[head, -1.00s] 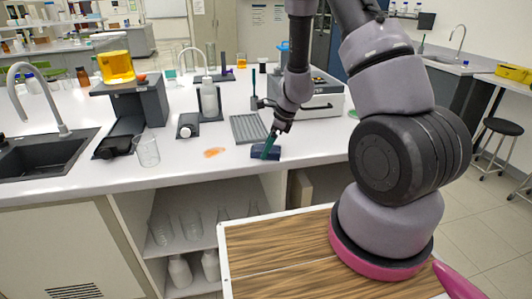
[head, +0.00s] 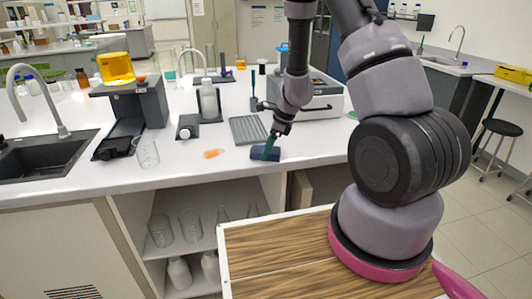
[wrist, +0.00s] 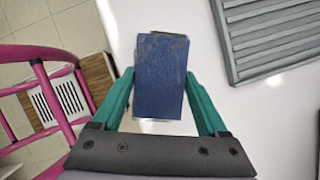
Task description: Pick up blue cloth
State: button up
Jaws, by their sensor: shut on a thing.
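The blue cloth (head: 263,153) is a dark blue folded block at the front of the white bench. In the wrist view the cloth (wrist: 161,78) lies between the two green fingers of my gripper (wrist: 160,97). One finger is against each long side of it. In the head view my gripper (head: 269,148) points down at the cloth and is shut on it. The cloth is at or just above the bench top; I cannot tell whether it touches.
An orange smear (head: 213,153) is left of the cloth. A grey ridged tray (head: 248,129) lies just behind it. A glass beaker (head: 147,151), a dark stand (head: 137,112) and a sink (head: 45,152) are further left. A white instrument (head: 312,99) stands behind my arm.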

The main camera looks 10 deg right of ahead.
notch_tip(320, 180, up, 10)
jog(key=shift+r, duration=0.25)
dwell(0.3)
jog(key=o, duration=0.7)
jog(key=c, duration=0.4)
jog(key=shift+a, duration=0.1)
